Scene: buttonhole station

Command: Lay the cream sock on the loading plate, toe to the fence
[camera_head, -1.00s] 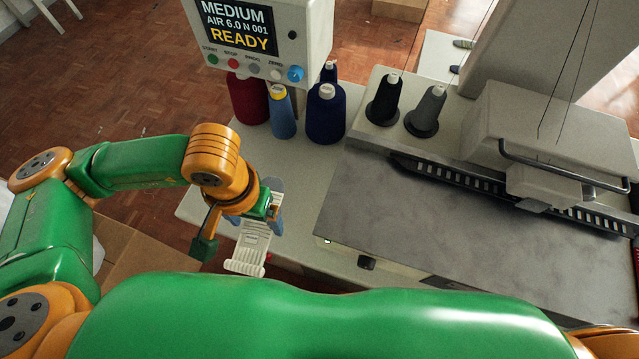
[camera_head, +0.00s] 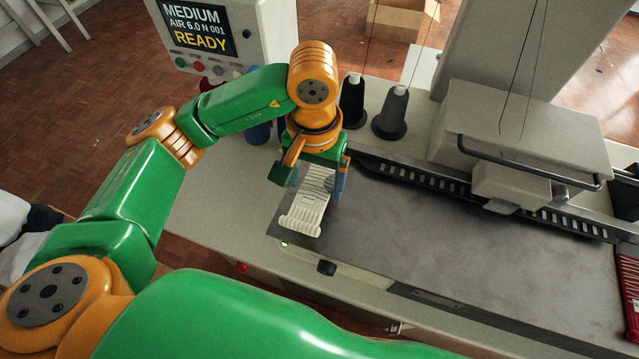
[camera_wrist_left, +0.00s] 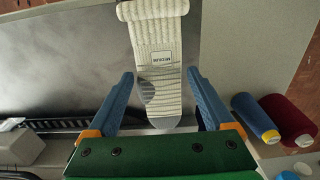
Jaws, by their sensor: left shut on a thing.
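Whether the sock touches the plate is unclear. A dark slotted rail, perhaps the fence, (camera_head: 420,174) runs along the plate's back edge. My right gripper is not in view.
Grey and black thread cones (camera_head: 391,112) stand behind the plate. The machine head (camera_head: 525,135) overhangs the rail. A display box (camera_head: 215,35) reading READY is at the back left. The plate's middle is clear.

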